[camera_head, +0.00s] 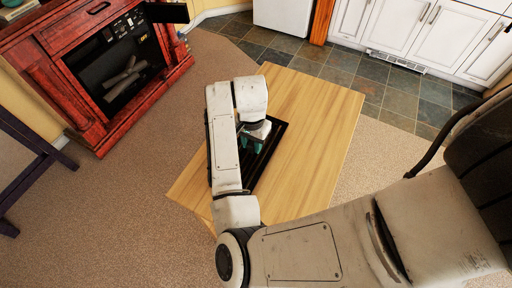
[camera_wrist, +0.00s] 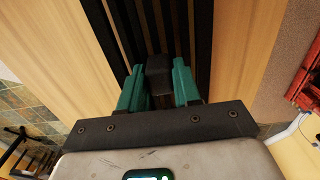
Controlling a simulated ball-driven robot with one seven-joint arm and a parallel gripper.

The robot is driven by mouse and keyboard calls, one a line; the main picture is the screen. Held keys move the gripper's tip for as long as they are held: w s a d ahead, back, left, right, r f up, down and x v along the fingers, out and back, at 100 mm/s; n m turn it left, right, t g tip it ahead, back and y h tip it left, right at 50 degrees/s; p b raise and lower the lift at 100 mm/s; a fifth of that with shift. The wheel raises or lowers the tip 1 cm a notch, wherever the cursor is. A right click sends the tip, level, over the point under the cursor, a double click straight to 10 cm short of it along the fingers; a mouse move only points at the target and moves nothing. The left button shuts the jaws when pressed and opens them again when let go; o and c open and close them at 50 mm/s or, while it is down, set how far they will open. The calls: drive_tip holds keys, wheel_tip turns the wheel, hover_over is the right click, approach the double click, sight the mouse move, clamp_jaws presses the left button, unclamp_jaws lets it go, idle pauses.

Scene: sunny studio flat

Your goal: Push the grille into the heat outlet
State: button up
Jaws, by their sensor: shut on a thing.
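The grille is a black, slatted rectangular piece (camera_head: 277,137) on the light wooden table, partly hidden by my arm in the head view. Its long dark slats (camera_wrist: 202,40) run away from my gripper in the wrist view. My gripper (camera_head: 252,146) has teal fingers and is over the grille. In the wrist view its fingers (camera_wrist: 159,85) are shut on a dark block (camera_wrist: 158,70) that stands up in front of the slats and looks like the grille's handle.
The wooden table (camera_head: 320,110) has bare room right of the grille. A red wooden fireplace unit (camera_head: 75,75) with a dark opening stands at the upper left. White cabinets (camera_head: 400,25) with a low floor vent (camera_head: 395,62) stand at the back. A dark chair (camera_head: 480,140) is at the right.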

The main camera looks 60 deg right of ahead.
drive_tip(key=c, duration=0.3)
drive_tip(key=shift+c, duration=0.2)
drive_tip(key=shift+r, duration=0.1)
drive_tip(key=shift+r+p, duration=2.15)
drive_tip(key=shift+r, duration=0.3)
drive_tip(key=shift+f, duration=0.1)
